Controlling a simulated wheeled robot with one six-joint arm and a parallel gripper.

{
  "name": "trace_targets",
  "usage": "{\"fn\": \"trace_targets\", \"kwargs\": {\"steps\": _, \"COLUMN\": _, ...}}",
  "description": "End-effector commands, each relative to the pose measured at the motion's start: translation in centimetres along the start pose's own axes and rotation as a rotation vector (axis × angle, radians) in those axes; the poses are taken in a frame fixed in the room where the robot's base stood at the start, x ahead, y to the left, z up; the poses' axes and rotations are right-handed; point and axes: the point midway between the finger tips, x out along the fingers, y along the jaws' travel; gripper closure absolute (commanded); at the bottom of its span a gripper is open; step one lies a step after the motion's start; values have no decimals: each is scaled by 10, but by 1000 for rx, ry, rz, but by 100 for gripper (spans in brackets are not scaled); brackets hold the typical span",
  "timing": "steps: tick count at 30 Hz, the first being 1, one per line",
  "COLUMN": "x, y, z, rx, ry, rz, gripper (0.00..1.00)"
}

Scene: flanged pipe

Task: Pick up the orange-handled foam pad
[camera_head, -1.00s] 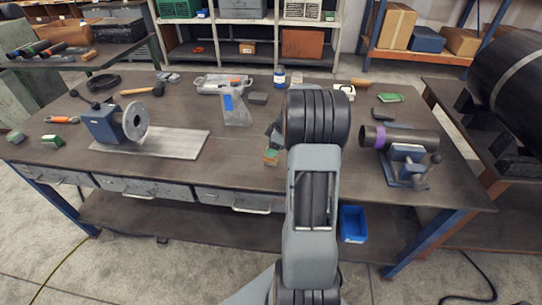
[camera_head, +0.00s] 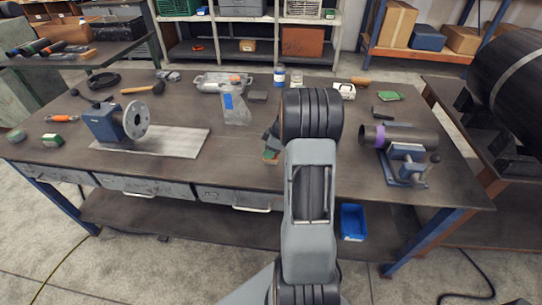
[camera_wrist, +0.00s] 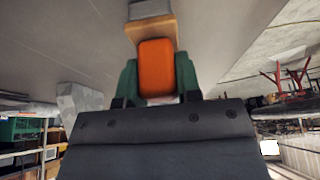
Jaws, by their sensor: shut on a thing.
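My gripper (camera_wrist: 157,88) is shut on the orange-handled foam pad (camera_wrist: 156,66). In the wrist view its green fingers stand on either side of the orange block. In the head view my arm hides most of the gripper and the pad. Only a small green and tan bit shows left of the arm, over the workbench (camera_head: 222,165). I cannot tell how far the pad is from the bench top.
A clamp with a flanged pipe (camera_head: 137,120) stands on the left, by a metal plate (camera_head: 165,143). A dark pipe with a purple band (camera_head: 405,138) is held in a vise on the right. A blue bin (camera_head: 353,222) sits below.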

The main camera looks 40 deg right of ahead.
Motion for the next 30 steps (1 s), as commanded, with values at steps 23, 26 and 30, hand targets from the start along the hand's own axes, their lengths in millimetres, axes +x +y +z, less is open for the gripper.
{"fn": "trace_targets", "kwargs": {"steps": 23, "x": -45, "y": 1, "z": -19, "rx": -4, "ry": 1, "rz": 7, "gripper": 92}}
{"fn": "trace_targets", "kwargs": {"steps": 26, "x": -72, "y": 2, "z": -30, "rx": -3, "ry": 2, "rz": 8, "gripper": 92}}
{"fn": "trace_targets", "kwargs": {"steps": 30, "x": -114, "y": 1, "z": -47, "rx": -3, "ry": 1, "rz": 7, "gripper": 92}}
